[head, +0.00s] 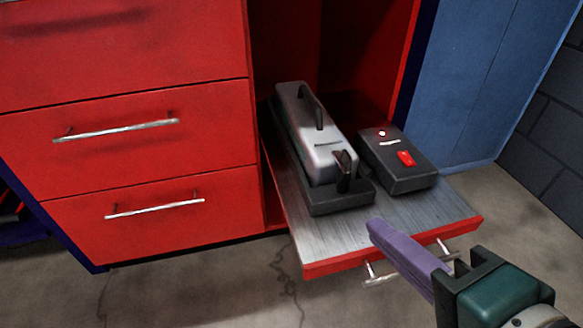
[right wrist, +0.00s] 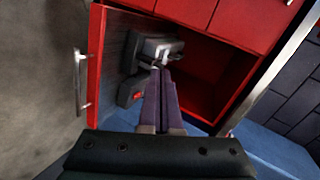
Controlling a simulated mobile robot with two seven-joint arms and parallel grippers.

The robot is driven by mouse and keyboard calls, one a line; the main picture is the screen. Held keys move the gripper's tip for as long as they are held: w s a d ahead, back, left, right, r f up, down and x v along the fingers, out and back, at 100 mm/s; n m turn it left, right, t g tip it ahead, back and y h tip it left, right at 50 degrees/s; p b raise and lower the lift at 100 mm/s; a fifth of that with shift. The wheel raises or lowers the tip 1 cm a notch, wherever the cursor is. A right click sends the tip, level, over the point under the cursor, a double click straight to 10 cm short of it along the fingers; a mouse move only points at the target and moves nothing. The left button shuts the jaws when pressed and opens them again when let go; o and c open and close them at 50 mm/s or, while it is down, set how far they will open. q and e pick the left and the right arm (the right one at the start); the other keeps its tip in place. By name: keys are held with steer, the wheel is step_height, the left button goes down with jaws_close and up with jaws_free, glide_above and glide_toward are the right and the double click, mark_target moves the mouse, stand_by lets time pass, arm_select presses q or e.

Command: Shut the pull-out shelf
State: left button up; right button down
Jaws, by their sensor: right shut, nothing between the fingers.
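The pull-out shelf (head: 295,222) is out of the red cabinet, a grey board with a red front edge and a metal bar handle (head: 381,280). In the right wrist view the shelf's red front (right wrist: 97,60) and its handle (right wrist: 79,82) show at the left. My right gripper (head: 378,228) is shut and empty, with purple fingers in front of the shelf's front edge at its right part, overlapping it in the picture. The right wrist view shows the fingers (right wrist: 162,75) together; I cannot tell if they touch the shelf. My left gripper is not in view.
On the shelf stand a grey machine with a black handle (head: 315,140) and a black box with a red switch (head: 397,160). Closed red drawers (head: 130,170) are to the left. A blue panel (head: 470,80) and a brick wall (head: 550,130) are to the right. Concrete floor lies in front.

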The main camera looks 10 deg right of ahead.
mark_target(316, 208)
step_height(316, 208, down, 11)
steer(key=m+t+b, duration=0.1)
steer(key=m+b, duration=0.2)
steer(key=b, duration=0.6)
steer(key=shift+t, duration=0.3)
steer(key=b+x, duration=0.2)
steer(key=x, duration=0.2)
steer(key=b+x, duration=0.3)
steer(key=x, duration=0.2)
steer(key=b+x, duration=0.3)
steer(key=x, duration=0.1)
steer(key=shift+w+r, duration=0.2)
steer(key=shift+w, duration=0.15)
steer(key=shift+w+a+r, duration=0.1)
steer(key=shift+w, duration=0.3)
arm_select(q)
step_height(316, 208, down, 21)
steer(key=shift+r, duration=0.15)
